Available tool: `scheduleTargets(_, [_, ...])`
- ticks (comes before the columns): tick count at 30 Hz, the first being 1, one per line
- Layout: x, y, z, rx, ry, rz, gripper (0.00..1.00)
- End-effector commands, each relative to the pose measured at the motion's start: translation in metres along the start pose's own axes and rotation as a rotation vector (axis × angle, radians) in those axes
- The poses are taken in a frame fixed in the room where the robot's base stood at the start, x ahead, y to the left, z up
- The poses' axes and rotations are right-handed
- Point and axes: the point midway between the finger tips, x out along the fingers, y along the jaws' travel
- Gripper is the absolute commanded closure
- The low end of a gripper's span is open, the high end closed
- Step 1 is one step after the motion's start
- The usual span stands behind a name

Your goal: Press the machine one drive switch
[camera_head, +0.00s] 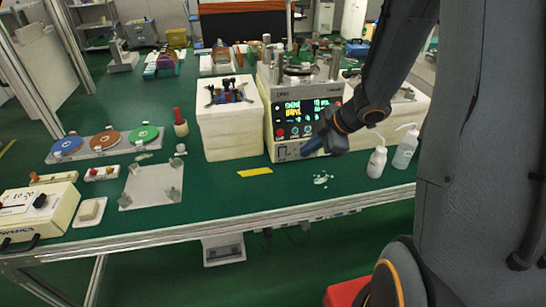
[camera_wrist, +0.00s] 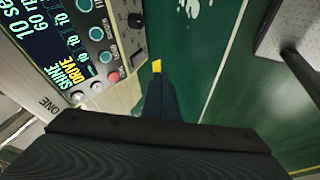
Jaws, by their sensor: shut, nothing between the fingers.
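Machine one (camera_head: 279,152) is a cream box on the green bench with a lit display and a row of small buttons on its front. The wrist view shows its display (camera_wrist: 52,45) with "SHINE" and "DRIVE" and the label "ONE" on the casing. White and red buttons (camera_wrist: 114,76) sit beside the display; which one is the drive switch I cannot tell for certain. My gripper (camera_head: 307,150) is shut and empty, in front of the panel's lower right part. In the wrist view its fingers (camera_wrist: 157,90) point past the panel's edge, apart from the buttons.
Two white bottles (camera_head: 377,162) stand right of the machine. A yellow strip (camera_head: 255,172) and a pale spill (camera_head: 322,179) lie on the bench in front. The front bench strip is mostly clear.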

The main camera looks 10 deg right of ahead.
Motion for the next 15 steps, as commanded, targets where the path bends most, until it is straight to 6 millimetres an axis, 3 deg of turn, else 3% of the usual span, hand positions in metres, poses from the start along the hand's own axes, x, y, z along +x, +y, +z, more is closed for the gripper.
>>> scheduleTargets(10, [0.001,0.000,0.001,0.000,0.000,0.000,1.00])
scheduleTargets(15, [0.017,-0.001,0.000,0.000,0.001,-0.003,1.00])
